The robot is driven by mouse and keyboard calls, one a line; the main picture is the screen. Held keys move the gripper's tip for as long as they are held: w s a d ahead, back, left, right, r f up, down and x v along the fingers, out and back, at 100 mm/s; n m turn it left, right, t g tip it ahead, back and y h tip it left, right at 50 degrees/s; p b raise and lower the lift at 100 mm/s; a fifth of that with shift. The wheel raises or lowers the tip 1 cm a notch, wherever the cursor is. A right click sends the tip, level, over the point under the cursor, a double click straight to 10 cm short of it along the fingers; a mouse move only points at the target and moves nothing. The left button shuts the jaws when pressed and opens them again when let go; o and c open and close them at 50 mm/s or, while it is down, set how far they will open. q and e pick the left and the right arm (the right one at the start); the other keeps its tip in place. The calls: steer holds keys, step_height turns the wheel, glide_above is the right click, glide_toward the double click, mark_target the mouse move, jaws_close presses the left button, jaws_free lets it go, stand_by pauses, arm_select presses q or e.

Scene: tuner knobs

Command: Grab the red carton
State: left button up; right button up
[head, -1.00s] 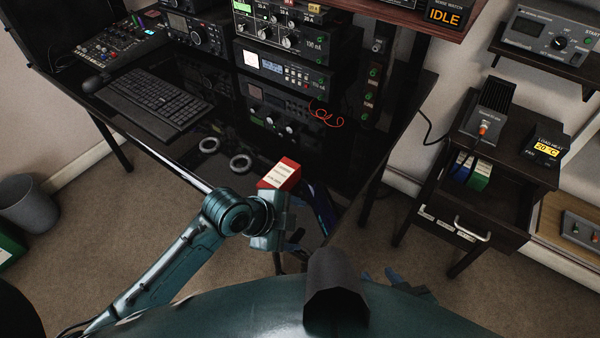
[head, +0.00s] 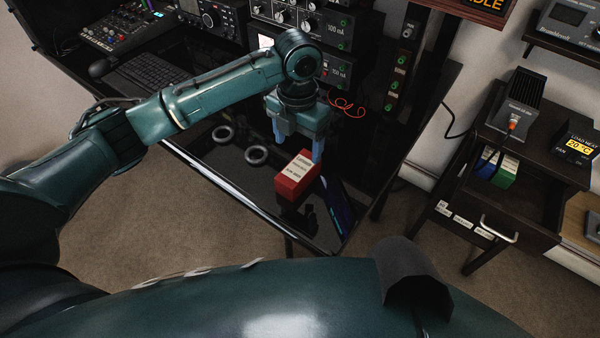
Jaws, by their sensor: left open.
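The red carton (head: 294,181) with a pale label on top sits on the glossy black desk (head: 235,185) near its front edge. My left gripper (head: 297,150) is above and just behind the carton, fingers pointing down and spread apart. Its right finger shows close to the carton's far right corner; its left finger is to the left of the carton's far side. Whether a finger touches the carton cannot be told. My right gripper does not show.
Two grey rings (head: 256,154) lie left of the carton. A dark tablet-like object (head: 333,211) lies to its right. A keyboard (head: 150,77) and radio racks with a red-orange cable (head: 347,107) stand behind. A cabinet with an open drawer (head: 500,205) is at right.

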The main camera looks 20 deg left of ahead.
mark_target(298, 167)
arm_select(q)
step_height(298, 167, down, 9)
steer(key=shift+f, duration=0.1)
steer(key=shift+w, duration=0.1)
stand_by(0.3)
steer(key=shift+c, duration=0.2)
steer(key=c, duration=1.1)
